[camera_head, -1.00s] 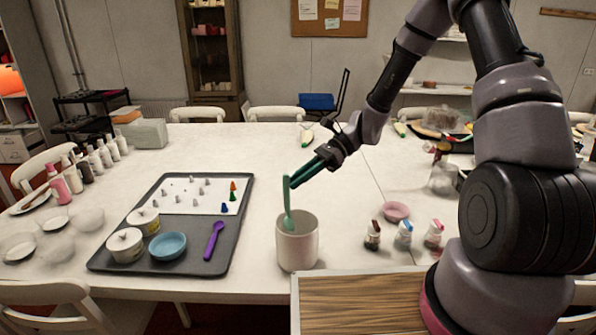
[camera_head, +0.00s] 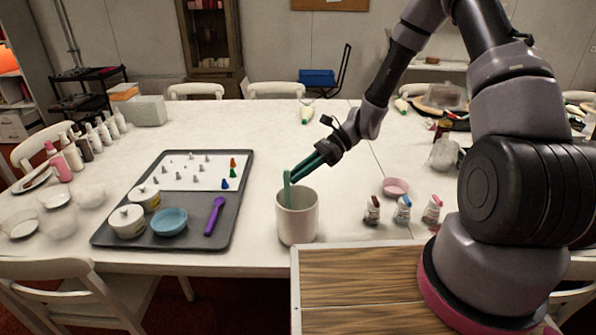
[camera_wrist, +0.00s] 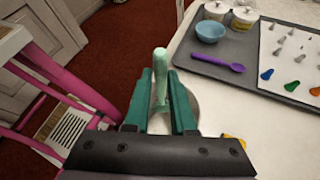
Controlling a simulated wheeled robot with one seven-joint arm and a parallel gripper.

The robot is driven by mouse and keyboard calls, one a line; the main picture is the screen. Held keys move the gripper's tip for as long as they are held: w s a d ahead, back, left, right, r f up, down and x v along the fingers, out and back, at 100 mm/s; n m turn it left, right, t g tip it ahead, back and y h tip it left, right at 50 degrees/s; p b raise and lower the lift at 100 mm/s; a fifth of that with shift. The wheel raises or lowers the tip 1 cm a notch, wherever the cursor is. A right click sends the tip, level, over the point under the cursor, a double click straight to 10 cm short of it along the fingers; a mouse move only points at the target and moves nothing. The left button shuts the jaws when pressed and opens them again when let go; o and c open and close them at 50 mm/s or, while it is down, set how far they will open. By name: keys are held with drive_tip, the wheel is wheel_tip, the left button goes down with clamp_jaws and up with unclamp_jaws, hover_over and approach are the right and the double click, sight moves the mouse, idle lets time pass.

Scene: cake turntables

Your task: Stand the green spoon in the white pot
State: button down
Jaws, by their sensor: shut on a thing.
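The green spoon (camera_head: 287,188) is upright, its lower part inside the white pot (camera_head: 298,227) and hidden by the pot's wall. Its upper end rises a little above the rim, near the pot's left side. My gripper (camera_head: 293,178) reaches in from the upper right with its green fingers just over the pot's rim. In the wrist view, the fingers (camera_wrist: 163,105) are closed on the spoon (camera_wrist: 160,72), one on each side. Part of the pot (camera_wrist: 191,92) shows behind them. I cannot tell whether the spoon touches the pot's bottom.
A dark tray (camera_head: 222,232) with a purple spoon (camera_head: 214,215), a blue bowl (camera_head: 169,221) and lidded jars stands left of the pot. Small bottles (camera_head: 403,211) and a pink dish (camera_head: 396,187) stand to the right.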

drive_tip(key=c, duration=0.7)
unclamp_jaws()
drive_tip(key=v, duration=1)
drive_tip(key=shift+w+d+r, duration=0.15)
drive_tip(key=shift+d, duration=0.15)
